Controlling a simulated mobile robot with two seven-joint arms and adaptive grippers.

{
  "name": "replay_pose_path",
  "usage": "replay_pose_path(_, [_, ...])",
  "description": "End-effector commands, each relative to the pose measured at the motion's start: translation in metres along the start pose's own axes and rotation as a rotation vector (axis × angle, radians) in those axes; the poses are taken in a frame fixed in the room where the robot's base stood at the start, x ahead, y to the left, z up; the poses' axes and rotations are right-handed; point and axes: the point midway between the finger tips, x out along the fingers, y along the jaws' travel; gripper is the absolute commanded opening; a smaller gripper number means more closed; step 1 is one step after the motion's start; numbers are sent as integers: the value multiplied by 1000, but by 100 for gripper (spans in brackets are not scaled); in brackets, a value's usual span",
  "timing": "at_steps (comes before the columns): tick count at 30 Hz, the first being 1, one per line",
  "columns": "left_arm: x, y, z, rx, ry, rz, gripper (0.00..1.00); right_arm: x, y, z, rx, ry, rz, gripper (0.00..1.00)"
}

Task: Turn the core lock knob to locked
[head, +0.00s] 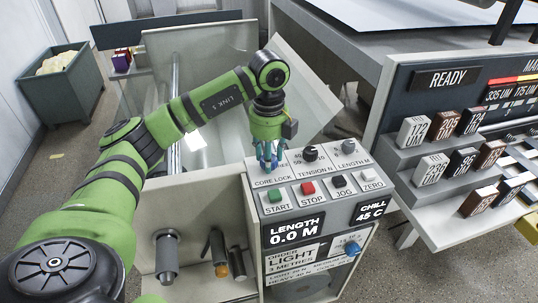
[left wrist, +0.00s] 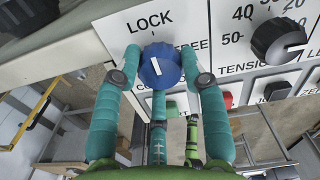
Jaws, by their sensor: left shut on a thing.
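The core lock knob (left wrist: 160,66) is round and blue with a short white pointer mark. It sits on the panel between the words LOCK, at its upper left, and FREE, at its right, partly covered. In the head view my left gripper (head: 267,158) reaches down to the panel's upper left, above the CORE LOCK label, and mostly hides the knob. My right gripper is not in view.
To the knob's right are the black tension knob (head: 310,153) and the grey length knob (head: 348,146). Below are the START (head: 275,195), STOP (head: 308,188), JOG and ZERO buttons. A blue knob (head: 352,248) is lower on the front. Labelled blocks stand on a stepped rack (head: 412,180) at right.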

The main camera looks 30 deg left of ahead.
Motion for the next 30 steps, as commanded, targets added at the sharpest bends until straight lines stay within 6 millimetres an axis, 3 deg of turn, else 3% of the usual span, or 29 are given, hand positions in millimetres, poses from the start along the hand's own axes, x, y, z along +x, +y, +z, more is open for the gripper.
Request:
replay_pose_path(10, [-5, -1, 4, -13, -10, -12, 10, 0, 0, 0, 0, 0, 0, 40])
replay_pose_path(11, [-5, -1, 4, -13, -10, -13, 54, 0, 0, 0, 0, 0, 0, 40])
replay_pose_path(12, [-5, -1, 4, -12, -9, -12, 66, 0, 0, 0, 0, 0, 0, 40])
replay_pose_path(23, [-3, 0, 2, -5, -4, -5, 66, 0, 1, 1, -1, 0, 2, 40])
replay_pose_path(26, [-11, -1, 2, -5, -4, -7, 66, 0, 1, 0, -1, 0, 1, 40])
replay_pose_path(30, [-36, -1, 2, -6, -5, -10, 66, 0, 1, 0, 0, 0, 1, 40])
